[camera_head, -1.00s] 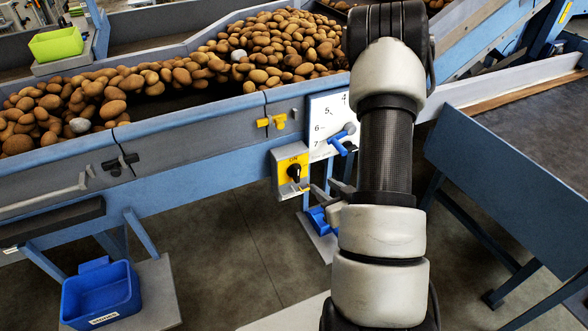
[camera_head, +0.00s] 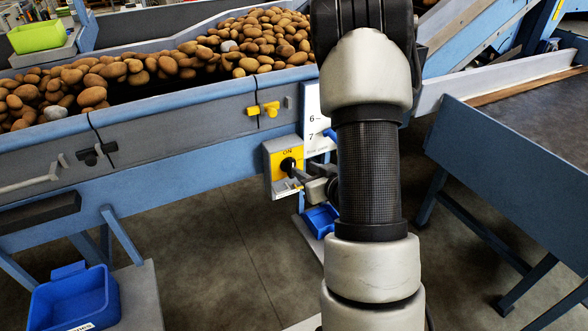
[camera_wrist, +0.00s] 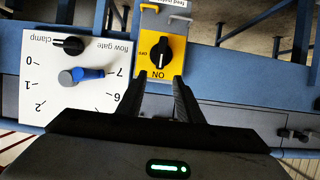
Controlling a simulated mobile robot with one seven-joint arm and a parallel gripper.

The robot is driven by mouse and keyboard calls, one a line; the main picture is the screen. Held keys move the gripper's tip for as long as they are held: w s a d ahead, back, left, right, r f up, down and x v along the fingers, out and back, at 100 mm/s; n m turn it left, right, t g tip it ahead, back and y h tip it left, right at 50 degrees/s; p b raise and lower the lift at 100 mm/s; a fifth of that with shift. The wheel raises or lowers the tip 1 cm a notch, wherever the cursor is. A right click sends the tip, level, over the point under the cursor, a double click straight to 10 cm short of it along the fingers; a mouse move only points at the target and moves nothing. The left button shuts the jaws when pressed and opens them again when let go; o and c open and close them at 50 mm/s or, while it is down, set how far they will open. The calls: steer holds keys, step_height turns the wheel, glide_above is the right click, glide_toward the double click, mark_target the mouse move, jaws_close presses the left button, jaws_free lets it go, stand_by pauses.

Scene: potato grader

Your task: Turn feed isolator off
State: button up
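The feed isolator is a yellow plate (camera_head: 278,168) on a grey box with a black rotary knob (camera_head: 288,165), on the grader's blue side rail. In the wrist view the yellow plate (camera_wrist: 148,40) appears upside down, with ON at the bottom and OFF at the left. The knob (camera_wrist: 161,52) lies lengthwise, in line with ON. My gripper (camera_wrist: 159,82) is open, its two fingertips apart at the ON edge of the plate, with nothing between them. In the head view my gripper (camera_head: 304,184) is just right of the isolator, largely hidden by my arm.
Left of the isolator in the wrist view is a white flow gate scale (camera_wrist: 70,95) with a blue-handled lever (camera_wrist: 82,75) and a black clamp knob (camera_wrist: 68,45). A yellow valve handle (camera_head: 263,109) is above. A blue bin (camera_head: 75,300) stands at lower left.

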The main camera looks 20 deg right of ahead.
mark_target(293, 162)
steer(key=b+x, duration=0.1)
steer(key=x, duration=0.7)
steer(key=shift+w+f, duration=0.2)
steer(key=shift+w, duration=0.15)
jaws_close()
